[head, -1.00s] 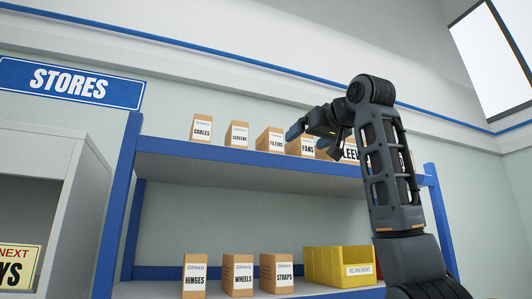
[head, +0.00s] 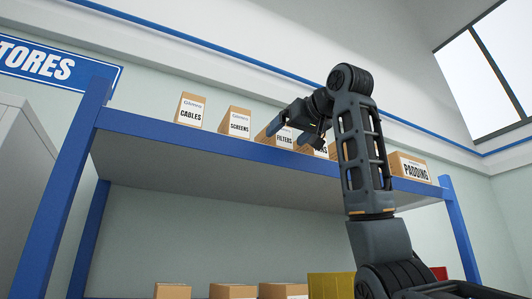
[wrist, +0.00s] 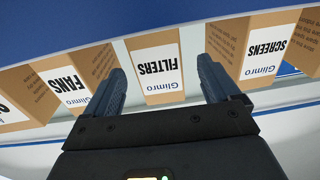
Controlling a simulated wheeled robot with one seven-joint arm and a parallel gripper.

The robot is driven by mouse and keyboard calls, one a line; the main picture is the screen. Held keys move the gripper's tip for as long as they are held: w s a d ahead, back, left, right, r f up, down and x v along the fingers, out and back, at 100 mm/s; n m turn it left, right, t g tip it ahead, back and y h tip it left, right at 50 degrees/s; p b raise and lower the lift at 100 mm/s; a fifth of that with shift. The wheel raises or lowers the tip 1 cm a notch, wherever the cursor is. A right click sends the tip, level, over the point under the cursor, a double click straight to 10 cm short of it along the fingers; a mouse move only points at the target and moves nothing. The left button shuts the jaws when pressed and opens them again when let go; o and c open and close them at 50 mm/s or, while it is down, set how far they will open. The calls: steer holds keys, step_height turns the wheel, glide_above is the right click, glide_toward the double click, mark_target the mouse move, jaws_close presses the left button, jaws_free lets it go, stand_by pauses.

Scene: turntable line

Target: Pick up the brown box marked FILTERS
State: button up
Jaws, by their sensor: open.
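The brown box marked FILTERS (head: 283,138) stands on the upper blue shelf (head: 230,148), between the SCREENS box and the FANS box. In the wrist view the FILTERS box (wrist: 156,69) appears upside down, between and beyond my two fingertips. My gripper (head: 297,132) is open and empty, in front of the shelf near the box. In the wrist view my gripper (wrist: 160,75) has one finger on each side of the box's white label. I cannot tell whether the fingers reach past its front face. My gripper partly hides the box in the head view.
The SCREENS box (wrist: 265,50) and FANS box (wrist: 75,82) stand close on either side, with narrow gaps. Several boxes and a yellow bin (head: 328,285) are on the shelf below.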

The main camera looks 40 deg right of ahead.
steer(key=p+x, duration=0.1)
steer(key=x, duration=0.1)
steer(key=p+x, duration=0.1)
steer(key=x, duration=0.1)
steer(key=p+x, duration=0.1)
steer(key=x, duration=0.2)
steer(key=shift+w+d+r, duration=0.1)
steer(key=shift+r, duration=0.15)
steer(key=shift+w+d+f, duration=0.1)
steer(key=shift+w, duration=0.2)
steer(key=shift+c, duration=0.2)
steer(key=c, duration=1.2)
steer(key=shift+c, duration=0.2)
steer(key=shift+r, duration=0.2)
